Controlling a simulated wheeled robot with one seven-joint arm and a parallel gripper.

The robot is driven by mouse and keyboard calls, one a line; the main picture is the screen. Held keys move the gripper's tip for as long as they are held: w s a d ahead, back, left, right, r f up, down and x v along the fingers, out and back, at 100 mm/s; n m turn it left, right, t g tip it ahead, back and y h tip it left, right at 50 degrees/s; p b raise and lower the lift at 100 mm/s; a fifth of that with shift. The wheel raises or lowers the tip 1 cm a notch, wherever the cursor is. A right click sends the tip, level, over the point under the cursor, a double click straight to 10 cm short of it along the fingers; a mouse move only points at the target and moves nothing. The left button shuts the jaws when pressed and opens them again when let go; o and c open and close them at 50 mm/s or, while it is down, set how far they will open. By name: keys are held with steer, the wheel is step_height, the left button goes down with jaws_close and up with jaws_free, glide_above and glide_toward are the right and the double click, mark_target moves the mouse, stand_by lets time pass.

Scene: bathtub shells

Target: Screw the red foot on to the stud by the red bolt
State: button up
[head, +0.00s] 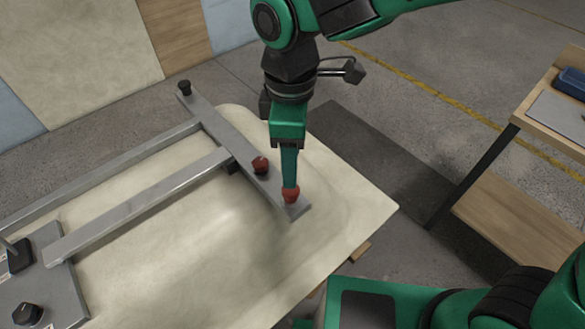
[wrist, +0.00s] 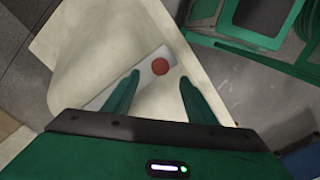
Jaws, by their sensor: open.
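The red foot (head: 291,195) stands at the near end of the grey crossbar on the pale tub shell. In the wrist view the red foot (wrist: 160,66) is a round red disc on the bar end. My gripper (head: 289,182) points down right over the red foot. In the wrist view my gripper (wrist: 159,77) has its fingers apart, with the disc seen in the gap between them. I cannot tell whether either finger touches it. The red bolt (head: 260,165) sits farther along the crossbar. The stud is not seen apart from the foot.
The crossbar (head: 213,123) carries a black foot (head: 184,88) at its far end. Two long grey rails run to a plate (head: 62,280) with black knobs at lower left. The tub shell (head: 340,200) lies underneath. A wooden workbench (head: 550,115) stands at right, with clear floor between.

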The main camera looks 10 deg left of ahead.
mark_target(291, 194)
steer(key=shift+r, duration=1.2)
step_height(291, 194, down, 2)
steer(key=n, duration=0.9)
steer(key=shift+f, duration=4.15)
steer(key=c, duration=1.2)
steer(key=m, duration=1.3)
steer(key=shift+w+a, duration=0.1)
